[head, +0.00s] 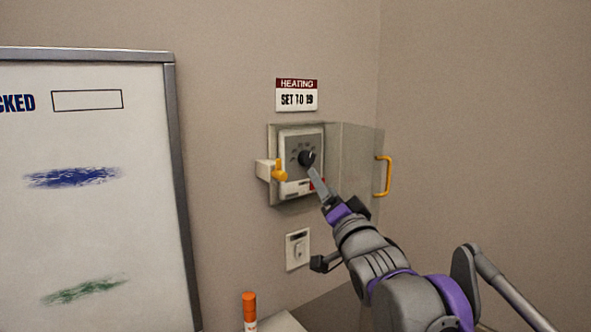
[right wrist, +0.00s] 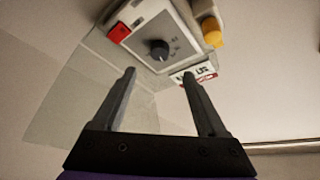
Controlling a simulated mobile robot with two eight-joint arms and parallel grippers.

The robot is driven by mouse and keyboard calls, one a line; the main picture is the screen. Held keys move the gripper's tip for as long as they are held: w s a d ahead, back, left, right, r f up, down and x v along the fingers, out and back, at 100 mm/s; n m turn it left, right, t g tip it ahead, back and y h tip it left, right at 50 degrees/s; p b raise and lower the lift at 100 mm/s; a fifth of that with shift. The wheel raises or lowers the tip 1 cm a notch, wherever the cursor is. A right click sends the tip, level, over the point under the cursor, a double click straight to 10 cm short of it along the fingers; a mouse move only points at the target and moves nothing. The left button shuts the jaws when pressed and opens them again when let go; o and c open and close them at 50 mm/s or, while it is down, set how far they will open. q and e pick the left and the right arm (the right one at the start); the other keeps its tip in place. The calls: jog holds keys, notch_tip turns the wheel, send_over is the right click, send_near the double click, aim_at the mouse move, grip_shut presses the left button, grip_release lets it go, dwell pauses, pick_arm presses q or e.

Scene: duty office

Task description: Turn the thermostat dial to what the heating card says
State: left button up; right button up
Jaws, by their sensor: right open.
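The heating card (head: 297,95) on the wall reads "HEATING, SET TO 19", though the last digit is slightly blurred. Below it is the thermostat (head: 288,140), a pale unit with a grey face, inside a clear cover box whose door (head: 360,165) stands open to the right. Its black dial (head: 306,158) also shows in the right wrist view (right wrist: 159,50); its setting is too small to read. My right gripper (head: 313,175) is in front of the dial. In the right wrist view its fingers (right wrist: 158,78) are open and empty, with the dial beyond them, apart from both. My left gripper is not in view.
A yellow latch (head: 280,175) sits at the box's left side, and the open door has a yellow handle (head: 386,176). A wall switch (head: 298,249) is below.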

aim_at(309, 160)
jog(key=p+x, duration=0.1)
jog(key=x, duration=0.8)
jog(key=shift+w+r, duration=0.1)
jog(key=shift+w, duration=0.3)
grip_shut()
